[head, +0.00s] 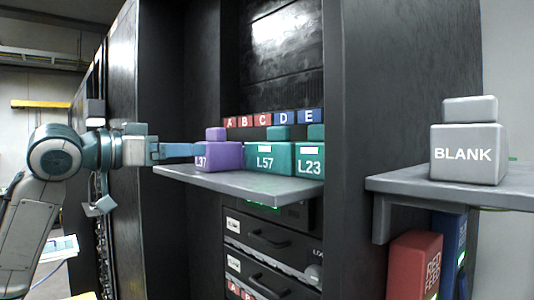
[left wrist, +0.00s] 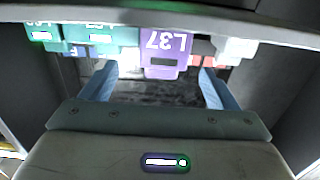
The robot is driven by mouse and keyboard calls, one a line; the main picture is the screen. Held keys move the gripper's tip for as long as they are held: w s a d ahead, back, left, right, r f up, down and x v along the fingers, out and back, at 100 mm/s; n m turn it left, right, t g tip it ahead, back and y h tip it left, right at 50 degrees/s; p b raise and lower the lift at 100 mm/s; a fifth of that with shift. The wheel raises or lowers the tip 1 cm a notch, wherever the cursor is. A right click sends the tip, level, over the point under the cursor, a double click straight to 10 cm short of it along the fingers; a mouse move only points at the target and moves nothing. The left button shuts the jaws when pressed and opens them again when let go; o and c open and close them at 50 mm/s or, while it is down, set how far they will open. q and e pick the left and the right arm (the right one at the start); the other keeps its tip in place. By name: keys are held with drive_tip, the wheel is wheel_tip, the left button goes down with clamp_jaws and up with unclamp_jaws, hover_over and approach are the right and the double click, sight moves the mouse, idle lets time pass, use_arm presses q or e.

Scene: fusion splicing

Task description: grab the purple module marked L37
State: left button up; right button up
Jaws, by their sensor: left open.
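My left gripper (head: 192,150) comes in from the left. Its fingers overlap the module's left edge in the head view. In the left wrist view the fingers are spread, with gaps to the module on both sides and nothing held. Whether they reach around the module I cannot tell. My right gripper is in neither view.
Teal modules L57 (head: 268,158) and L23 (head: 310,159) stand right of L37 on the shelf (head: 245,183). Small lettered blocks (head: 262,119) are behind. A grey BLANK block (head: 465,155) is on a separate right shelf. Dark cabinet walls flank the shelf.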

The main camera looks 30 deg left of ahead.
sight(213, 142)
use_arm(q)
drive_tip(key=p, duration=0.1)
drive_tip(key=w+r+p, duration=0.1)
drive_tip(key=p, duration=0.1)
drive_tip(key=shift+d+r, duration=0.1)
drive_tip(key=shift+d, duration=0.15)
drive_tip(key=x, duration=0.2)
drive_tip(key=p+x, duration=0.1)
drive_tip(key=x, duration=0.1)
drive_tip(key=shift+f, duration=0.3)
drive_tip(key=p+x, duration=0.2)
drive_tip(key=p, duration=0.1)
drive_tip(key=shift+w+r+p, duration=0.25)
drive_tip(key=shift+w+p, duration=0.05)
drive_tip(key=shift+w, duration=0.1)
drive_tip(key=shift+w+d+f, duration=0.1)
drive_tip(key=shift+w+d, duration=0.05)
drive_tip(key=shift+w, duration=0.2)
drive_tip(key=shift+w+d+f, duration=0.15)
drive_tip(key=shift+w+f, duration=0.05)
drive_tip(key=shift+w, duration=0.2)
drive_tip(key=shift+s+a, duration=0.2)
drive_tip(key=shift+s, duration=0.05)
drive_tip(key=c, duration=0.6)
drive_tip(key=shift+r, duration=0.1)
drive_tip(key=c, duration=0.6)
drive_tip(key=shift+w+d, duration=0.1)
